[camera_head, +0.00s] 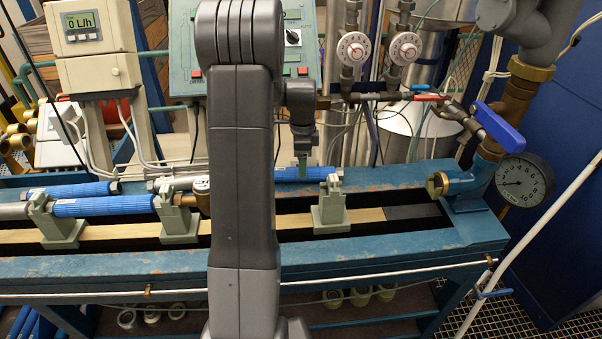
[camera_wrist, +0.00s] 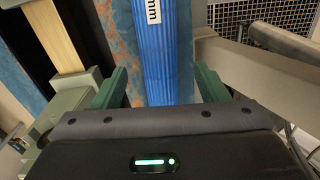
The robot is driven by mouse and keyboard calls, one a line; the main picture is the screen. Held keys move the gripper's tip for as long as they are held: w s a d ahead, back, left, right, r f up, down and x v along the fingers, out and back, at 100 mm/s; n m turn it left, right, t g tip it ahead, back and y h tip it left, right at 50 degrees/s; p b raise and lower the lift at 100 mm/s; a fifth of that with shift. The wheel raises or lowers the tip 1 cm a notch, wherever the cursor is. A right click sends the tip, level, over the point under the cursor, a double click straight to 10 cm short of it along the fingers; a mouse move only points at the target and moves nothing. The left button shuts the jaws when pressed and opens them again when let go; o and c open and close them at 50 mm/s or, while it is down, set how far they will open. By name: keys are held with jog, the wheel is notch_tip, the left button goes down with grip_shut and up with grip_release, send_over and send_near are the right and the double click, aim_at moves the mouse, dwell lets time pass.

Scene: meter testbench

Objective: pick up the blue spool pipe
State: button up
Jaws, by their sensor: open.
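A blue spool pipe (camera_head: 318,173) lies along the back ledge of the blue bench, just right of my arm in the head view. In the wrist view this ribbed blue pipe (camera_wrist: 153,60), with a white label ending in "mm", runs between my two green fingers. My gripper (camera_head: 303,164) is at the pipe, pointing down. In the wrist view my gripper (camera_wrist: 161,88) is open, with one finger on each side of the pipe. I cannot tell whether either finger touches it. My arm hides part of the bench and possibly the pipe's left end.
Other blue pipes lie at left, one on the back ledge (camera_head: 75,190) and one on the grey-green supports (camera_head: 105,206). An empty-looking support (camera_head: 331,207) stands in front. Valves, a blue handle (camera_head: 500,128) and a pressure gauge (camera_head: 524,181) are at right.

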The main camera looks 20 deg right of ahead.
notch_tip(320, 180, down, 3)
jog(key=shift+a+f, duration=0.15)
jog(key=shift+c, duration=0.5)
grip_shut()
jog(key=shift+r, duration=0.2)
